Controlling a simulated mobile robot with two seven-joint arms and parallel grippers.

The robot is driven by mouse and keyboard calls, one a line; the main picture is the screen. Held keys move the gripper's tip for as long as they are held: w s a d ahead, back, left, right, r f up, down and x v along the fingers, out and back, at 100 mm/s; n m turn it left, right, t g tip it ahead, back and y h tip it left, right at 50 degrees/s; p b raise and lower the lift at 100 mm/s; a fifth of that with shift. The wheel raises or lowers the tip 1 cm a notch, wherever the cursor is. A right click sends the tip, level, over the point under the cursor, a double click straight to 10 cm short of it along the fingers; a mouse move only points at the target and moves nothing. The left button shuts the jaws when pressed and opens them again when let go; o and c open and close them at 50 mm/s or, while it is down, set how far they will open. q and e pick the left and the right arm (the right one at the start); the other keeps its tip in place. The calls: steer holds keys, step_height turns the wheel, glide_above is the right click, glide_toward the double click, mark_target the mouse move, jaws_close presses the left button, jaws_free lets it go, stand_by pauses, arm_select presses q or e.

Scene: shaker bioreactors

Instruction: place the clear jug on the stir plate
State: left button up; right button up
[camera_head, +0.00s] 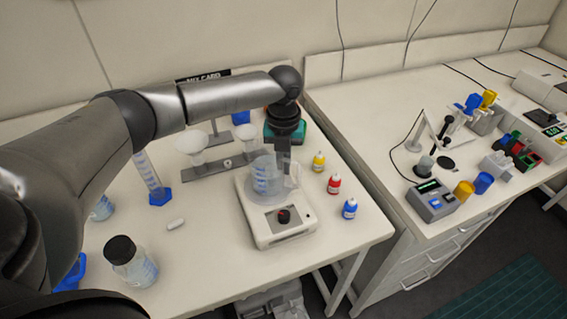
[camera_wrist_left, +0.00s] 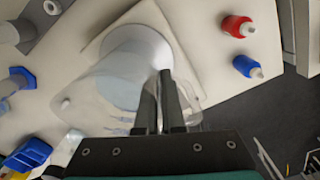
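The clear jug (camera_head: 264,178) with blue markings is upright over the top of the white stir plate (camera_head: 282,226), which has a dark knob on its front. I cannot tell for sure whether its base touches the plate. My left gripper (camera_head: 288,162) comes down from above at the jug's handle side. In the left wrist view its two fingers (camera_wrist_left: 161,108) are close together around the handle of the jug (camera_wrist_left: 112,82), with the stir plate (camera_wrist_left: 165,16) beneath. My right gripper is not in view.
Yellow (camera_head: 319,161), red (camera_head: 334,184) and blue (camera_head: 350,208) capped bottles stand right of the plate. A funnel stand (camera_head: 215,167) is behind left. A black-capped bottle (camera_head: 131,262) and a blue-based cylinder (camera_head: 150,178) stand left.

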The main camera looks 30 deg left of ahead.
arm_select(q)
steer(key=o, duration=0.4)
steer(key=shift+r, duration=0.1)
step_height(320, 180, up, 12)
steer(key=shift+r, duration=0.1)
stand_by(0.5)
